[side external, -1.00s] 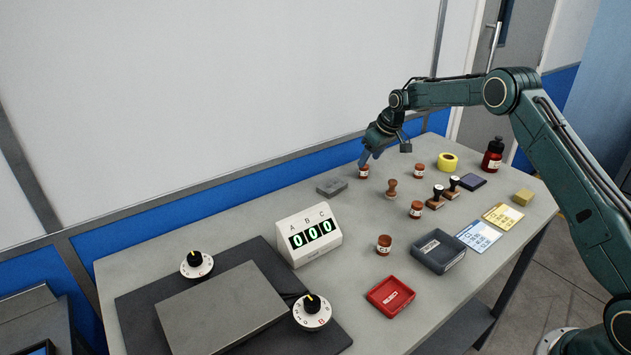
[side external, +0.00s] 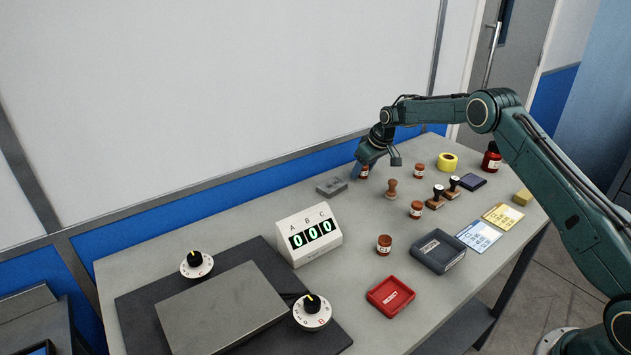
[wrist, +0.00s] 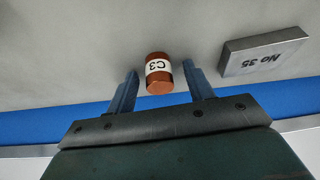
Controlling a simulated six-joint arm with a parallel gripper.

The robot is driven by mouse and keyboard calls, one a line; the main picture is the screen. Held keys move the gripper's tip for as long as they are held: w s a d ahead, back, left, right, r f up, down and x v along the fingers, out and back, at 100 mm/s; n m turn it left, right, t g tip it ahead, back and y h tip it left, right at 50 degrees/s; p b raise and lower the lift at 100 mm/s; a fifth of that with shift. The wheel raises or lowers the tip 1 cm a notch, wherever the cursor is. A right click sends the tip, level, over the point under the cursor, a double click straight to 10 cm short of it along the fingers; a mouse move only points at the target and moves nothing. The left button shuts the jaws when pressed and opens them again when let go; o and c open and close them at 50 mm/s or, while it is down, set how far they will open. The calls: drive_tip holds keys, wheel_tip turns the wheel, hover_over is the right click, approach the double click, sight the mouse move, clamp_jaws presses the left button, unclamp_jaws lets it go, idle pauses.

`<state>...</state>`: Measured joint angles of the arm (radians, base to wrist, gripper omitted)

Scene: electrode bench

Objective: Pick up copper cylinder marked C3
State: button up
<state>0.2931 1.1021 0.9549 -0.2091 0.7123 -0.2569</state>
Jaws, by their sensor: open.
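The copper cylinder marked C3 (wrist: 158,73) has a white label and stands between the two blue fingers of my gripper (wrist: 160,88) in the wrist view. Gaps show on both sides of it, so the fingers are open around it without gripping. In the side view, my gripper (side external: 362,170) is low over the back of the bench, and the cylinder (side external: 364,172) is partly hidden behind a finger.
A grey block marked No 35 (wrist: 262,53) lies close beside my gripper; it also shows in the side view (side external: 332,187). The wall is close behind.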

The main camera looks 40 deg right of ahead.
drive_tip(key=shift+c, duration=0.2)
drive_tip(key=shift+r, duration=0.1)
clamp_jaws()
wheel_tip(320, 180, up, 20)
idle(1.0)
idle(0.6)
